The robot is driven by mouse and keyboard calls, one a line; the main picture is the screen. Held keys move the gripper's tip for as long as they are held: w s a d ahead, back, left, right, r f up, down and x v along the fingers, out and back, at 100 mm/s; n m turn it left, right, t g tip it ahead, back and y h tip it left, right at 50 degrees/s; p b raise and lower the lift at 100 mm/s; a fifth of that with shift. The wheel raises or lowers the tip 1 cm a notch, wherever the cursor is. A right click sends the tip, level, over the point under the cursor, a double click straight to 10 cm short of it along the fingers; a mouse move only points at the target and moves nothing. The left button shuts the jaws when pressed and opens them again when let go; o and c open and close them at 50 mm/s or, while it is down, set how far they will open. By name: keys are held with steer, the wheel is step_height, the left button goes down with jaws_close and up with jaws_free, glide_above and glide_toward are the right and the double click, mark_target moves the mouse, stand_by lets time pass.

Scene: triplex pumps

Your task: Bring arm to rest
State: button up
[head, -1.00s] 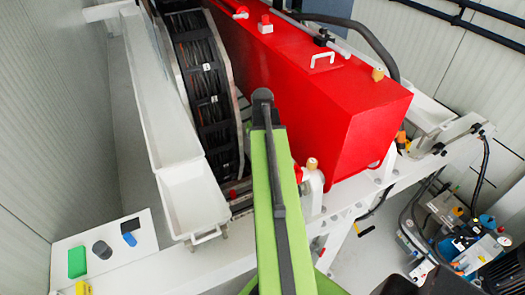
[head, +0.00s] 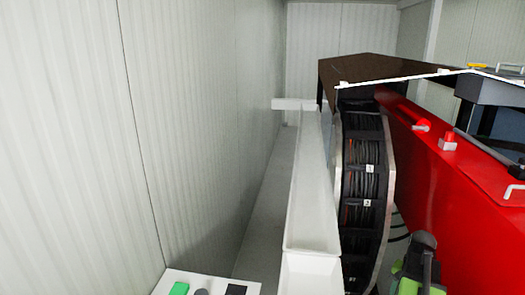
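Part of my arm (head: 413,268), green with a dark grey top, shows at the bottom right of the head view. It stands in front of the cable reel and the red housing. No gripper fingers can be made out, so whether my gripper is open or shut does not show.
A red housing (head: 440,190) fills the right side. A black cable reel (head: 362,190) stands beside it, with long white trays (head: 309,185) to its left. A white board (head: 175,283) at the bottom holds a green block (head: 179,288) and dark pieces. Corrugated walls close off the left and back.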

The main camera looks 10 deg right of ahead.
step_height(320, 180, down, 8)
steer(key=b, duration=0.7)
steer(key=shift+f, duration=0.15)
